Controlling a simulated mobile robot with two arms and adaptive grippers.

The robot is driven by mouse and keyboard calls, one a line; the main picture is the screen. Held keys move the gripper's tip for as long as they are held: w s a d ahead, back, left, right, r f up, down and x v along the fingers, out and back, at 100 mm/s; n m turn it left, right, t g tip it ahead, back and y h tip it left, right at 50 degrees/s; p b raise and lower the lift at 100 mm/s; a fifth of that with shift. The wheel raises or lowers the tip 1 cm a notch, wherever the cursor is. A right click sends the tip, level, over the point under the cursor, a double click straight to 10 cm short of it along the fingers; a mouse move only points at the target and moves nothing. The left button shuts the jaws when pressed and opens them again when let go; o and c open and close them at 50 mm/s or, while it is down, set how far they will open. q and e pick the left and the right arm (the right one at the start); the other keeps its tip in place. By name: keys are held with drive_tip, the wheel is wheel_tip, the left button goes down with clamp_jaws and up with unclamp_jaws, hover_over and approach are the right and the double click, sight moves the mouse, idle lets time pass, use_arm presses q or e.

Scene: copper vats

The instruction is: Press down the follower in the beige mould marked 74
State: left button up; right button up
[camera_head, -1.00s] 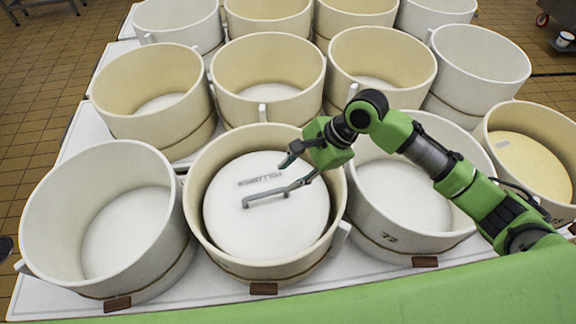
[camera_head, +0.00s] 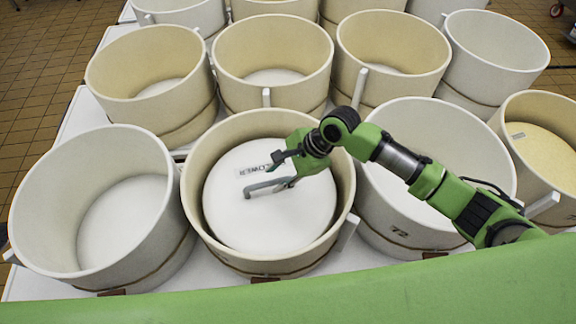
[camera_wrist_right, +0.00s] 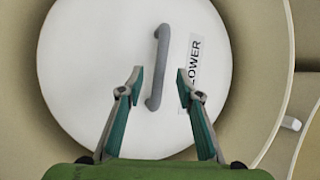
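The follower (camera_head: 275,220) is a white disc with a grey bar handle (camera_head: 268,187) and a label. It lies inside a beige mould (camera_head: 235,130) in the front row; I cannot read a number on that mould. My right gripper (camera_head: 280,170) is above the follower, close to the handle and label. In the right wrist view the open fingers (camera_wrist_right: 163,85) are apart, with the lower end of the handle (camera_wrist_right: 160,65) between them in the picture. The follower (camera_wrist_right: 90,60) fills much of that view. Contact cannot be told. My left gripper is not in view.
A white mould (camera_head: 90,200) stands to the left and another, marked 72, (camera_head: 400,235) to the right. More beige and white moulds stand close behind. A beige mould at far right holds a yellowish disc (camera_head: 540,145). A green surface (camera_head: 300,295) runs along the front.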

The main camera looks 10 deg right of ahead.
sight(270, 182)
drive_tip(key=x, duration=0.5)
drive_tip(key=shift+a, duration=0.1)
clamp_jaws()
